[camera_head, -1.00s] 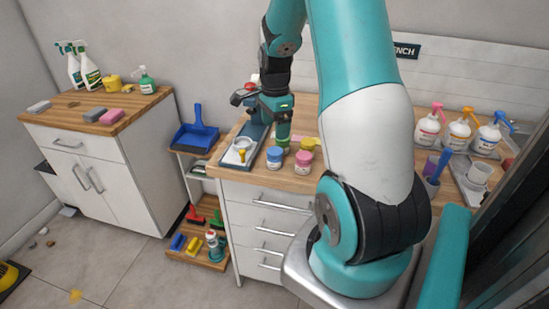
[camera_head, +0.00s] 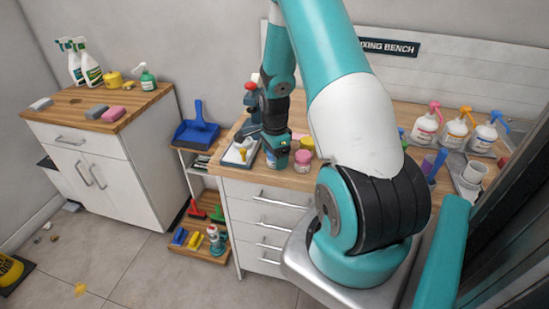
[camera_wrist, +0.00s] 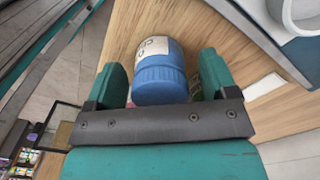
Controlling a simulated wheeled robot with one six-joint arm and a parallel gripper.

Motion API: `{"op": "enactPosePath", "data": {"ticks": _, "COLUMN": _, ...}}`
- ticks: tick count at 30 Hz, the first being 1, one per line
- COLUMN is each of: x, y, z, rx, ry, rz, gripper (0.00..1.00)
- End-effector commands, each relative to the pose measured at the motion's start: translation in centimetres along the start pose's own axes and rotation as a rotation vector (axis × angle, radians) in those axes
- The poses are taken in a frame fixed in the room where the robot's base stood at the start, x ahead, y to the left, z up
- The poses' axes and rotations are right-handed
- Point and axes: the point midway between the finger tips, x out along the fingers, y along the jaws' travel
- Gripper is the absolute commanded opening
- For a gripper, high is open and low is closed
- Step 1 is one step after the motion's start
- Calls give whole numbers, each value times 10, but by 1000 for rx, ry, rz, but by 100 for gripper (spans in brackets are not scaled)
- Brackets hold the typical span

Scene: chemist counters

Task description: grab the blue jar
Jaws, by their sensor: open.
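The blue jar (camera_wrist: 160,82), with a blue ridged lid and a white label, lies between the two fingers of my gripper (camera_wrist: 162,68) in the wrist view. Whether the fingers touch the jar cannot be told.
A pink jar (camera_head: 303,162) stands just right of my gripper, with a yellow jar (camera_head: 306,145) behind it. A grey tray (camera_head: 232,160) with a white mortar is to the left. Pump bottles (camera_head: 457,132) stand at the right back of the bench.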

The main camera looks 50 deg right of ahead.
Motion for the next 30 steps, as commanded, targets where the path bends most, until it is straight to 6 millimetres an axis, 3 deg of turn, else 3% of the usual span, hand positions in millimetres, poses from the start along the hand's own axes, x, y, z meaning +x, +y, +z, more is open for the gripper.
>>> {"op": "enactPosePath", "data": {"ticks": 2, "x": 0, "y": 0, "z": 0, "rx": 0, "ry": 0, "rz": 0, "gripper": 76}}
{"op": "enactPosePath", "data": {"ticks": 9, "x": 0, "y": 0, "z": 0, "rx": 0, "ry": 0, "rz": 1, "gripper": 25}}
{"op": "enactPosePath", "data": {"ticks": 23, "x": -5, "y": 0, "z": 0, "rx": 0, "ry": 0, "rz": 0, "gripper": 24}}
{"op": "enactPosePath", "data": {"ticks": 30, "x": -41, "y": -2, "z": 0, "rx": 0, "ry": 1, "rz": -7, "gripper": 24}}
